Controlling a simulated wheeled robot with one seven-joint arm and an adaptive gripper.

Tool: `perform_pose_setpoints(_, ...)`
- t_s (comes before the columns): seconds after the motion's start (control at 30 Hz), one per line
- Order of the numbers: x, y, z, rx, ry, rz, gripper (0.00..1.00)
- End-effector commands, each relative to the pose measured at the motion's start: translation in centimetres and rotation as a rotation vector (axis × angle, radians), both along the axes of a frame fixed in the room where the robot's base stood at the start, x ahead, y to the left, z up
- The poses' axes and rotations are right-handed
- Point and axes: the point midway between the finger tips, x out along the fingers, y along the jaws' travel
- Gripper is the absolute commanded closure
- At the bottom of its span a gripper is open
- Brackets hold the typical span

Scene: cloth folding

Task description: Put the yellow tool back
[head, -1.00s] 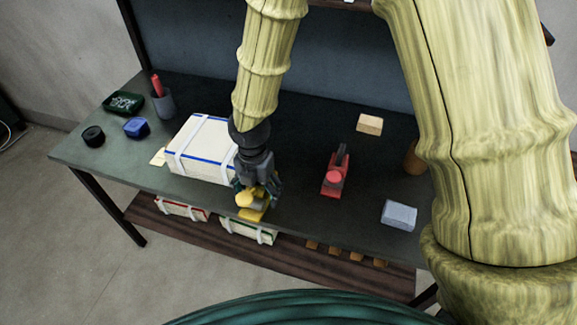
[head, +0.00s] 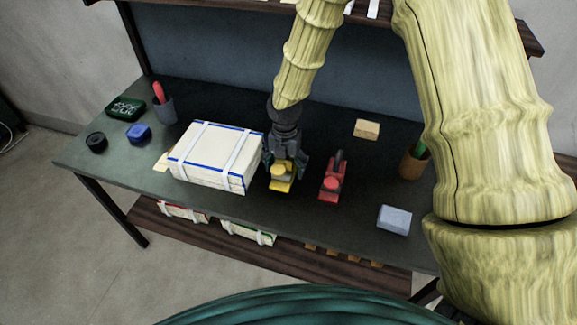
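The yellow tool (head: 281,185) is at the front part of the dark table, between the white box and the red tool. My gripper (head: 285,168) points down over it, with its fingers on either side of the tool's upper part. It appears shut on the yellow tool, though the fingers hide part of it. I cannot tell whether the tool touches the table. The red tool (head: 331,184), of similar shape, stands just to the right.
The white box (head: 215,155) with blue edging is close on the left. A tan block (head: 367,129), a grey block (head: 394,219) and a brown cup (head: 413,163) are on the right. A dark green tray (head: 125,108) lies far left. An upper shelf (head: 225,5) overhangs the back.

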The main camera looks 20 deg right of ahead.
Motion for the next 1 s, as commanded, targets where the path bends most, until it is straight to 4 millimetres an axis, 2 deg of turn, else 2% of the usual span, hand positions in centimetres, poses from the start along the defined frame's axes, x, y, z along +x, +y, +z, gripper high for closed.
perform_pose_setpoints(0.13, 1.0, -1.0, 0.1, 0.001, -0.002, -0.002, 0.92)
perform_pose_setpoints(0.37, 1.2, -1.3, -0.3, -0.001, -0.001, 0.001, 0.92)
perform_pose_setpoints(0.8, 1.2, -1.3, -3.4, -0.001, -0.001, 0.001, 0.92)
perform_pose_setpoints(1.0, 1.2, -1.3, -3.6, 0.000, -0.001, 0.001, 0.92)
